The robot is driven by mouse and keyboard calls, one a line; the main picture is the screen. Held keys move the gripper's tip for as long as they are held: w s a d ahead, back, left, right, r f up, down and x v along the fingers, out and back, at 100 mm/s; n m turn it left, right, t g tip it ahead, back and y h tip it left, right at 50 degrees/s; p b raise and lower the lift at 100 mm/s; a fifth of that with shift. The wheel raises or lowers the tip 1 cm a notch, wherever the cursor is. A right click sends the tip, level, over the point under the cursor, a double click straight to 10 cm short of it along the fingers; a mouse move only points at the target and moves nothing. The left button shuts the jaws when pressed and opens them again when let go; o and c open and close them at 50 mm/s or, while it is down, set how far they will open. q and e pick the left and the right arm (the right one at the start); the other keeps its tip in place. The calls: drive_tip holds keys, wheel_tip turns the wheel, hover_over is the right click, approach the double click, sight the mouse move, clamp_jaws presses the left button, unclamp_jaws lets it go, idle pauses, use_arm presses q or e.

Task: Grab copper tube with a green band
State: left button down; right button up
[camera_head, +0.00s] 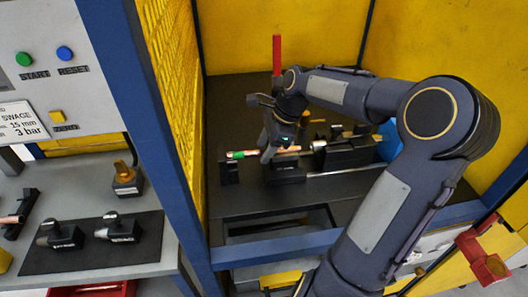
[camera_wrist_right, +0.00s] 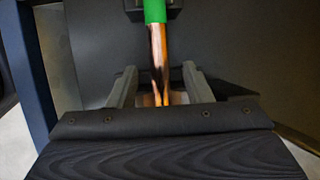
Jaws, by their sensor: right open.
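The copper tube with a green band (camera_head: 258,153) lies horizontally in the machine bay in the head view, its green end to the left at a dark support. In the right wrist view the copper tube (camera_wrist_right: 158,55) runs down from the green band into the space between my right gripper's fingers. My right gripper (camera_head: 272,150) is over the tube in the head view. In the wrist view its open fingers (camera_wrist_right: 156,88) stand on both sides of the tube, with a gap on each side. The tube's lower part is hidden by the gripper body. My left gripper is not in view.
A dark clamp block (camera_head: 342,150) stands right of the gripper, with a blue part (camera_head: 389,142) beside it. A red upright handle (camera_head: 276,55) rises behind. A blue frame post (camera_head: 150,120) and yellow mesh bound the bay's left. Fittings lie on a black mat (camera_head: 92,262) outside.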

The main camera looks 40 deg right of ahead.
clamp_jaws()
drive_tip(key=shift+r, duration=0.1)
idle(0.3)
